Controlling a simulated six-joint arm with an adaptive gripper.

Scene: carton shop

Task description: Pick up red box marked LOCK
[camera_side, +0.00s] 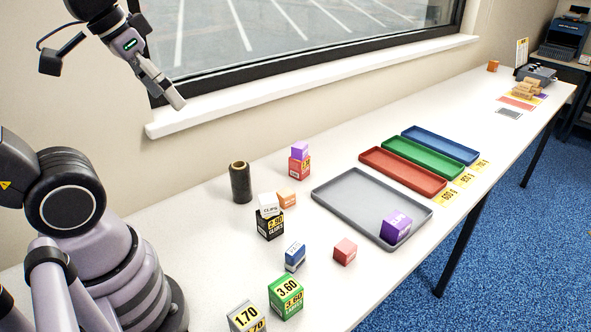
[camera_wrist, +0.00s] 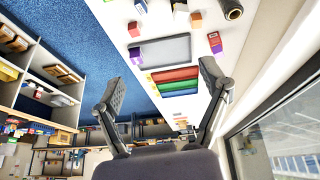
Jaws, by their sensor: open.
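Two reddish boxes are on the white table. One red box (camera_side: 300,167) stands near the dark cylinder with a small purple box (camera_side: 300,150) on top of it. The other, a paler red box (camera_side: 345,251), stands alone in front of the grey tray. Their lettering is too small to read surely, so I cannot tell which says LOCK. My gripper (camera_side: 172,96) is high above the table at the upper left, away from all boxes. In the wrist view my gripper (camera_wrist: 161,75) is open and empty, its fingers wide apart.
A grey tray (camera_side: 333,205) holds a purple box (camera_side: 396,227). Red (camera_side: 375,158), green and blue trays lie behind it. A dark cylinder (camera_side: 240,183), a white box on a black box (camera_side: 270,227), an orange box (camera_side: 286,198), a blue-white box (camera_side: 295,257) and a green box (camera_side: 286,296) stand nearby.

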